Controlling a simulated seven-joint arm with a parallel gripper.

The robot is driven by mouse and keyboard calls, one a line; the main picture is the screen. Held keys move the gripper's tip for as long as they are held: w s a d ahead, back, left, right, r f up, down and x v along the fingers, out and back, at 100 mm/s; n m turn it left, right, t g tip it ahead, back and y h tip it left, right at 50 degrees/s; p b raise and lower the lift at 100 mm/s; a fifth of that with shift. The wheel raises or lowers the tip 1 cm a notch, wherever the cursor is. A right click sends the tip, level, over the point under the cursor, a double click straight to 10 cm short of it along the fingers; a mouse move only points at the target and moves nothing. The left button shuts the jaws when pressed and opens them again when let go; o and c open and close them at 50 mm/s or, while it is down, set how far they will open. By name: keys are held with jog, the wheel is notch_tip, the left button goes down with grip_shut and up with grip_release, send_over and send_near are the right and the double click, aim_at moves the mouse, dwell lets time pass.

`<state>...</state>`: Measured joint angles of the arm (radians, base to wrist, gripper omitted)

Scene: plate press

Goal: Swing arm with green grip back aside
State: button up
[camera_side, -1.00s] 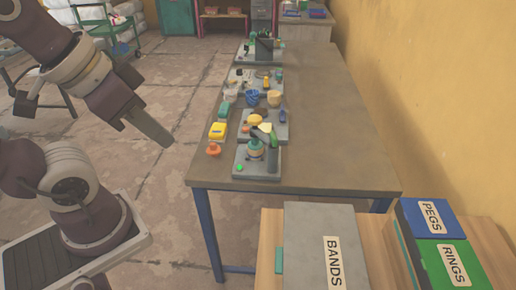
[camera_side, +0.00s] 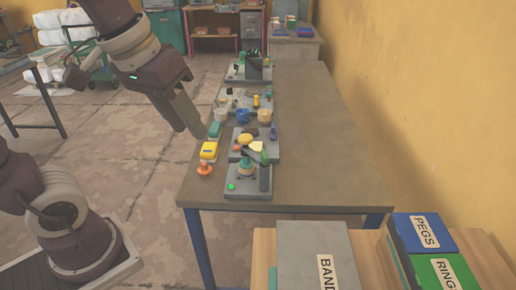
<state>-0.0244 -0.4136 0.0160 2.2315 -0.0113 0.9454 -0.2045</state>
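The near press stands on a grey base plate (camera_side: 236,190) at the table's front left. It has a dark upright post (camera_side: 265,180) on its right side and a round pale-topped stack (camera_side: 246,168) beside the post. A dark swing arm (camera_side: 251,154) is at the top of the post, with a small green grip (camera_side: 264,157) near it. Whether the arm lies over the stack is too small to tell. My gripper (camera_side: 196,132) points down at the table's left edge, left of the press and apart from it. Its finger opening cannot be made out.
An orange knob (camera_side: 204,169), a yellow block (camera_side: 209,150) and a teal block (camera_side: 214,129) line the table's left edge near my gripper. Several cups and small parts stand behind the press. The table's right side (camera_side: 320,130) is clear. Labelled boxes (camera_side: 425,232) stand in front.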

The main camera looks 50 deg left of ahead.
jog(key=w+a+f+n+g, duration=0.2)
jog(key=w+n, duration=0.2)
jog(key=w, duration=0.8)
jog(key=n+g, duration=0.2)
jog(key=n, duration=0.3)
send_over(265, 154)
notch_tip(265, 154, down, 12)
jog(key=shift+s+f, duration=0.1)
jog(key=shift+s, duration=0.05)
notch_tip(265, 154, down, 7)
jog(key=shift+a+r, duration=0.1)
jog(key=shift+f, duration=0.45)
grip_shut()
jog(key=shift+w+r, duration=0.1)
jog(key=shift+w, duration=0.1)
